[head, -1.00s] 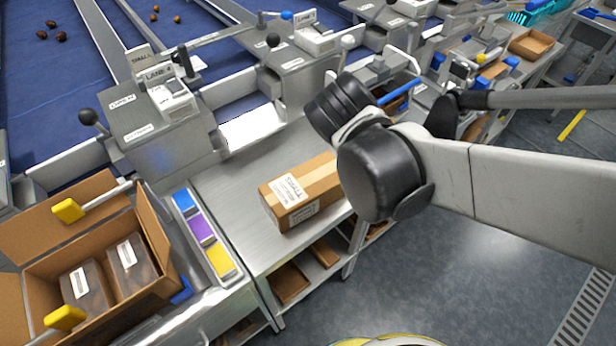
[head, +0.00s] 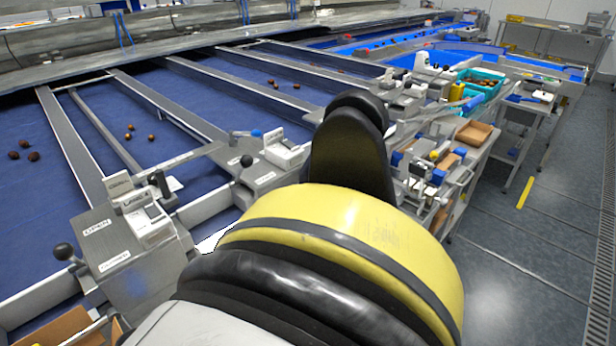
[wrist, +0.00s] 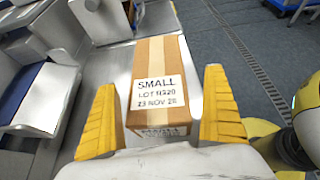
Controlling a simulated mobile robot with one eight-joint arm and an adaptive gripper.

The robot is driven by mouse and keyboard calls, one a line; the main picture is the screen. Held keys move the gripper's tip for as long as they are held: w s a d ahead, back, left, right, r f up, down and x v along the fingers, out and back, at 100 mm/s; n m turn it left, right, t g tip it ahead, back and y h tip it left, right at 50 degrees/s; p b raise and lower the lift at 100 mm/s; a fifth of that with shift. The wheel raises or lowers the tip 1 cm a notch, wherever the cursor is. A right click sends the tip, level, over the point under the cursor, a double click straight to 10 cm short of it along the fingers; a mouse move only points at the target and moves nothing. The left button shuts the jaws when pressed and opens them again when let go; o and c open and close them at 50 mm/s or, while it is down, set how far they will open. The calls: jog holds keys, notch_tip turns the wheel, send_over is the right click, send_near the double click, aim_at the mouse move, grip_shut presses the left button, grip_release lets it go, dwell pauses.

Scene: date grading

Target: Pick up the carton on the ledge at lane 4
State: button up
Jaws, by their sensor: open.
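The carton (wrist: 157,60) is a closed brown box with a tan tape strip and a white label reading SMALL and a lot number. It lies on the steel ledge (wrist: 112,65) in the wrist view. My gripper (wrist: 160,82) is open, with one yellow finger on each side of the near part of the carton. Gaps show between the fingers and the carton's sides; I cannot tell exactly how deep the fingers reach. In the head view my arm hides the carton, the ledge and the gripper.
The lane 4 weighing unit (head: 140,250) with its black-knobbed levers stands left of my arm in the head view. An open cardboard box (head: 62,328) shows at the lower left. Further benches hold an open brown tray (head: 474,133) and teal crates (head: 484,80). Grey floor (head: 520,255) is clear at right.

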jog(key=b+x, duration=0.2)
jog(key=x, duration=0.4)
jog(key=shift+w+a, duration=0.1)
jog(key=shift+w, duration=0.1)
jog(key=shift+r, duration=0.1)
jog(key=c, duration=1.3)
